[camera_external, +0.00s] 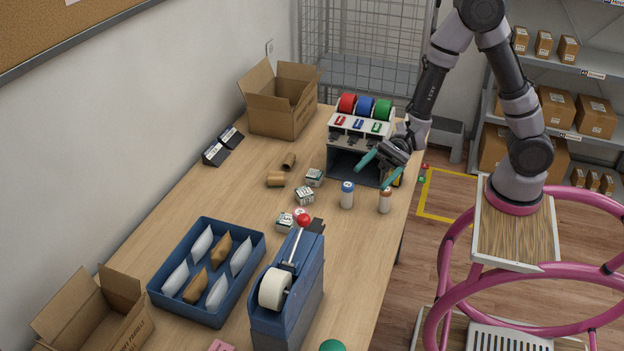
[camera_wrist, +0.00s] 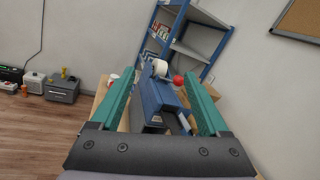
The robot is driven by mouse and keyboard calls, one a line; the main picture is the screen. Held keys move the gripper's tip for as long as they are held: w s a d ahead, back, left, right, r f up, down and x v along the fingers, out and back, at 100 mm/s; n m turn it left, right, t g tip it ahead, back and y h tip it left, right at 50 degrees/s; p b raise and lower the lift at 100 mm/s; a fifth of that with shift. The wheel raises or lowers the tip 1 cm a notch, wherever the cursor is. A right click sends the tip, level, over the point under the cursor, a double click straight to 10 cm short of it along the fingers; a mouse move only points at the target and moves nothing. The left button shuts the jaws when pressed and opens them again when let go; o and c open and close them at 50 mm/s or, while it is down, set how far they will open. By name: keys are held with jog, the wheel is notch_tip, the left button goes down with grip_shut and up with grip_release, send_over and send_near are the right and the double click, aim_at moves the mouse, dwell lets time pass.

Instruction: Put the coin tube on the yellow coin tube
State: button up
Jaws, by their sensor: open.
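Two small capped tubes stand upright on the counter: one white with a blue cap (camera_external: 347,195), and one white with an orange-brown cap (camera_external: 385,201) to its right, near the counter's edge. They look like coin tubes, but I cannot tell which the task means. No clearly yellow tube shows; a small yellow patch (camera_external: 397,180) is partly covered by my gripper. My gripper (camera_external: 378,169) is open and empty, its teal fingers above and behind the two tubes, in front of the tape-roll rack. In the wrist view the gripper (camera_wrist: 158,73) is open with nothing between its fingers.
A blue tape dispenser (camera_external: 288,295) with a red ball stands in front. A blue tray (camera_external: 165,293) of pouches and an open carton (camera_external: 280,105) are left. The roll rack (camera_external: 346,132) stands behind my gripper.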

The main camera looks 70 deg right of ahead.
jog(key=s+d+r+n+g+h, duration=0.2)
jog(key=s+d+n+g+h, duration=0.15)
jog(key=s+n, duration=0.2)
jog(key=s+d+r+n+g+h, duration=0.25)
jog(key=s+d+n+h, duration=0.2)
jog(key=s, duration=0.25)
jog(key=d+r+n+t+h, duration=0.1)
jog(key=d+r+t+h, duration=0.2)
jog(key=d, duration=0.6)
jog(key=s+d+r+n+t+h, duration=0.1)
jog(key=d+r+t+h, duration=0.2)
jog(key=d, duration=0.7)
jog(key=t+h, duration=0.2)
jog(key=t, duration=0.1)
jog(key=shift+s+d+r+n, duration=0.15)
jog(key=shift+s+r+n, duration=0.15)
jog(key=shift+n, duration=0.1)
